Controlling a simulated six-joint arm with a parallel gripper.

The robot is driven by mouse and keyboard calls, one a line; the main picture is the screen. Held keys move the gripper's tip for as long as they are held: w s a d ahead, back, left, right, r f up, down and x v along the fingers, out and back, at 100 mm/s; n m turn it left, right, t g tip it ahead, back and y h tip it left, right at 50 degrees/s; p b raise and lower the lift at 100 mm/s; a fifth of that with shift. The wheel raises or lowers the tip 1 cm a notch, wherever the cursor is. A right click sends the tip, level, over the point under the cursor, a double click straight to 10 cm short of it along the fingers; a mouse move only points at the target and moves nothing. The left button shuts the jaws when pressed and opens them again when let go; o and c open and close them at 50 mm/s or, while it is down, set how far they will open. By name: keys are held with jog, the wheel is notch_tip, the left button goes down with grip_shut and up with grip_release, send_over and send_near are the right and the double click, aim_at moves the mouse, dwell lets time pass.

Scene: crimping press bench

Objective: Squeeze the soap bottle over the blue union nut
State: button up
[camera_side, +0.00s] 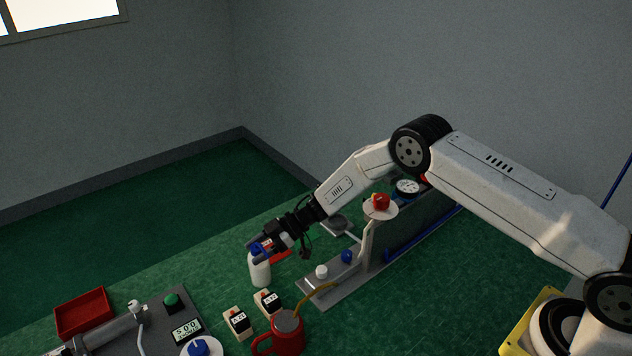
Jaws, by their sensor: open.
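A white bottle (260,272) with a blue top, which looks like the soap bottle, stands upright on the green bench. My gripper (266,247) is open at the bottle's top, tilted down to the left. I cannot tell whether its fingers touch the bottle, and they partly hide the blue top. A small rounded blue piece (346,257), which may be the blue union nut, sits on a grey base plate (325,291) to the right of the bottle. Its exact shape is too small to tell.
A white piece (321,271) sits beside the blue one. A red tray (84,313) is at left. A gauge (408,187) stands behind.

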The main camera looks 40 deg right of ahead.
grip_shut()
jog(key=shift+s+d+f, duration=0.1)
jog(key=shift+s+f, duration=0.05)
jog(key=shift+f, duration=0.1)
dwell(1.2)
